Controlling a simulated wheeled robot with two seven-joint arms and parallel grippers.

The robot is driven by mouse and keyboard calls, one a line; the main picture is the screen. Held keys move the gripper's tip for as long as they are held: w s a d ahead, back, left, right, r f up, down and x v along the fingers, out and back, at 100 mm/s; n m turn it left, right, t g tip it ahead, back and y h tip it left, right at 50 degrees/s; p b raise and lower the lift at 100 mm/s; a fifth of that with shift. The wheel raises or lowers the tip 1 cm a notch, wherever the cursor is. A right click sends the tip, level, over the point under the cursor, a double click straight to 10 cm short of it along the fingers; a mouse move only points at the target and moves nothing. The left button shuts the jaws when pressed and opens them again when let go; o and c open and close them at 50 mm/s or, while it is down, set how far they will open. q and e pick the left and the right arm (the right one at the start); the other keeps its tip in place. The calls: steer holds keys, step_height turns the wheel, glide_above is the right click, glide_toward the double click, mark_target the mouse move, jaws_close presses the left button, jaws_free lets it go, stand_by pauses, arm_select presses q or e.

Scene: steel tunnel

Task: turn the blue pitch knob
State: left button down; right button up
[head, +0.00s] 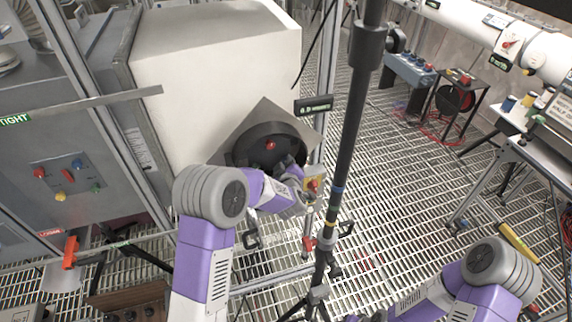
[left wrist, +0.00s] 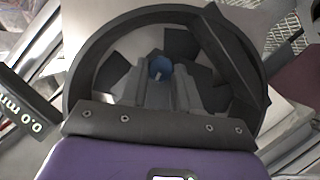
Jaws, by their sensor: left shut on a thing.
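The blue pitch knob (left wrist: 160,68) shows in the left wrist view as a small round blue knob with a pale mark. It sits between the two grey fingers of my left gripper (left wrist: 158,88), which is shut on it. In the head view my left gripper (head: 290,172) reaches the lower right of a round black housing (head: 243,150) on the front of a white box. The blue knob is hidden there behind the gripper. My right arm is at the lower right of the head view; its gripper does not show.
A red knob (head: 270,146) stands out inside the black housing. A black pole (head: 348,130) on a tripod rises just right of my left gripper. A grey panel (head: 66,178) with several coloured knobs is at the left. Open grating floor lies right of the pole.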

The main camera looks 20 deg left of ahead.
arm_select(q)
steer(key=shift+w+d+r+m+g+y+p, duration=0.1)
steer(key=shift+m+g+y+p, duration=0.4)
steer(key=shift+m+p, duration=1)
steer(key=shift+w+d+m+g+y+p, duration=0.15)
steer(key=shift+m+g+y+p, duration=0.35)
steer(key=shift+p, duration=1.95)
steer(key=shift+s+d+r+m+g+y+p, duration=0.1)
steer(key=shift+m+g+y+p, duration=0.4)
steer(key=shift+m+p, duration=1)
steer(key=shift+f+n+p, duration=0.1)
steer(key=shift+n+p, duration=0.35)
steer(key=shift+n, duration=0.05)
steer(key=c, duration=0.8)
jaws_free()
